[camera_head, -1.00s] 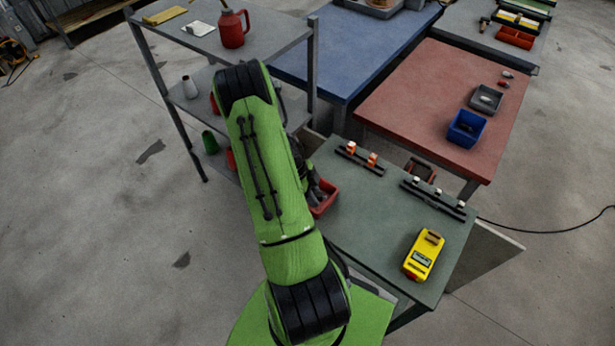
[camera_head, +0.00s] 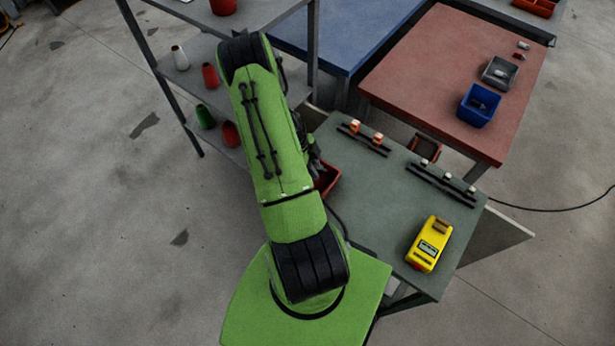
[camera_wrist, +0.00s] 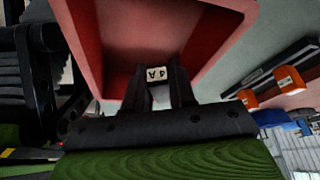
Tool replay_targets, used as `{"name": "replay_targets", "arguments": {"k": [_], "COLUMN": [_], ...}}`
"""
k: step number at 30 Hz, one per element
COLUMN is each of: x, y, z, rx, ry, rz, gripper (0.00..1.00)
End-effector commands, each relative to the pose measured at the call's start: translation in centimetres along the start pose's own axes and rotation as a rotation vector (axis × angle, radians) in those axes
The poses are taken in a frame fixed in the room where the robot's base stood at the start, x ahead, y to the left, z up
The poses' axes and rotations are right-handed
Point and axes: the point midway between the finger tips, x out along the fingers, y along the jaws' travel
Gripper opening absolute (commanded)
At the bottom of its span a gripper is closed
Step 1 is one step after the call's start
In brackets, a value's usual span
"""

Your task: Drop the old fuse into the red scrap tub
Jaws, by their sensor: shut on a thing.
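The red scrap tub (camera_head: 329,181) sits at the left edge of the green table, partly hidden by my arm. In the wrist view the tub (camera_wrist: 84,40) opens wide beyond my gripper. My gripper (camera_wrist: 160,85) is shut on the old fuse (camera_wrist: 155,73), a small pale piece marked "4A". The fuse shows against the tub's inside. Its height above the tub floor cannot be told. In the head view my gripper is mostly hidden behind my arm.
The green table (camera_head: 375,215) carries a rail with orange-based fuses (camera_head: 365,137), a second rail (camera_head: 441,184) and a yellow meter (camera_head: 429,245). A shelf rack (camera_head: 180,92) with cones stands left. A red table (camera_head: 430,85) with a blue bin (camera_head: 479,105) is behind.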

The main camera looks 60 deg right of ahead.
Motion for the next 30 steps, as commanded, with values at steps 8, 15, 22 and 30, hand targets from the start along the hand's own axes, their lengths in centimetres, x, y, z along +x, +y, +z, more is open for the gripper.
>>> {"name": "replay_targets", "arguments": {"k": [8, 15, 22, 30], "x": [-0.1, -0.1, -2.5, -10.2], "y": [0.0, 0.0, -0.1, -0.1], "z": [-0.1, -0.1, 0.0, 0.1], "rx": [0.0, 0.0, -0.001, 0.0], "ry": [0.0, 0.0, -0.002, -0.004], "rz": [0.0, 0.0, -0.005, -0.006], "gripper": [0.49, 0.54, 0.54, 0.54]}}
